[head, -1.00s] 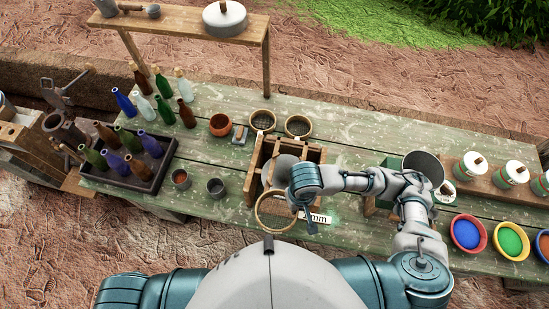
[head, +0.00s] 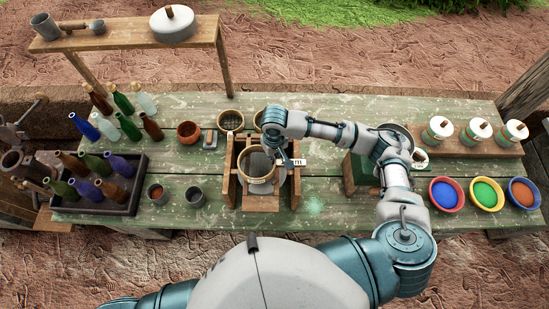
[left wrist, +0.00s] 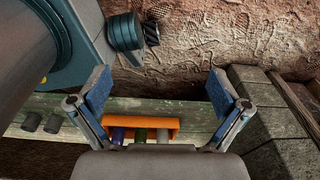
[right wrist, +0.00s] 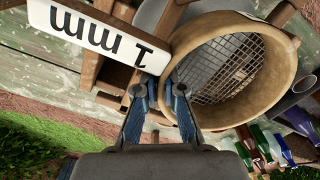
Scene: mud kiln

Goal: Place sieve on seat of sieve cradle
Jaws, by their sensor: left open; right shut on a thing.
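The sieve (head: 246,165), a round tan-rimmed ring with dark mesh, is over the wooden sieve cradle (head: 262,203) in the head view. My right gripper (head: 281,160) is shut on the sieve's right side. In the right wrist view the sieve (right wrist: 285,55) and its white "1 mm" tag (right wrist: 95,38) are close to my right fingertips (right wrist: 160,92). A grey rounded thing shows below the sieve inside the cradle. The seat is mostly hidden, and I cannot tell whether the sieve touches it. My left gripper (left wrist: 158,88) is open and empty in the left wrist view.
Two other sieves, one at left (head: 230,121), lie behind the cradle. A bottle crate (head: 130,205), cups and loose bottles stand left. Right are a green box (head: 356,175), pigment bowls (head: 484,194) and a rack of jars (head: 460,145). The table front right of the cradle is clear.

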